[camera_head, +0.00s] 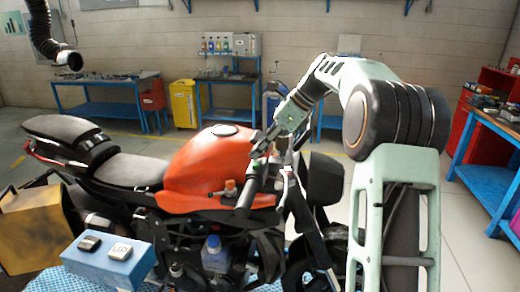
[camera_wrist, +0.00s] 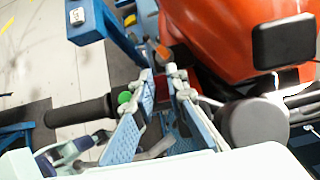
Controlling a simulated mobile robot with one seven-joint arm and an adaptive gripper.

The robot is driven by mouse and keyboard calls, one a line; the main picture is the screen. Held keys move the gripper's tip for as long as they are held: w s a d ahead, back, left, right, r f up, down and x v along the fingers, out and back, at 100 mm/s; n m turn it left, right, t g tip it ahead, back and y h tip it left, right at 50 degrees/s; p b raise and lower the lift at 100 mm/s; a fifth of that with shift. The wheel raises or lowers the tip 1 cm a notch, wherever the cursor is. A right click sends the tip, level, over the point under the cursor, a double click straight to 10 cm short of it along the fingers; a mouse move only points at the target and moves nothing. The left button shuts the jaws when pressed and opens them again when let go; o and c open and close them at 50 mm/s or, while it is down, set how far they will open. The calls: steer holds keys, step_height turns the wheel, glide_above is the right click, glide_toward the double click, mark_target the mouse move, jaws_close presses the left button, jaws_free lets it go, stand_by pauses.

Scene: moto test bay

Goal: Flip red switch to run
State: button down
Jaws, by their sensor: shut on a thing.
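The red motorcycle (camera_head: 205,165) stands in front of me with its handlebar turned toward me. In the wrist view a small dark red switch (camera_wrist: 161,87) sits at the inner end of the black handlebar grip (camera_wrist: 78,112). My gripper (camera_wrist: 160,76) is shut on the switch, with one finger on each side; the fingers hide part of it, and its position cannot be read. A green button (camera_wrist: 124,97) is just left of the fingers. In the head view my gripper (camera_head: 264,146) reaches down to the handlebar from the right, and the switch is hidden.
Blue workbenches (camera_head: 105,83) line the back wall. A red cabinet (camera_head: 468,130) is at right.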

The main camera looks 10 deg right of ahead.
stand_by(0.3)
steer(key=c, duration=1.9)
jaws_free()
steer(key=shift+c, duration=0.2)
steer(key=v, duration=1.2)
steer(key=shift+w+a+r, duration=0.1)
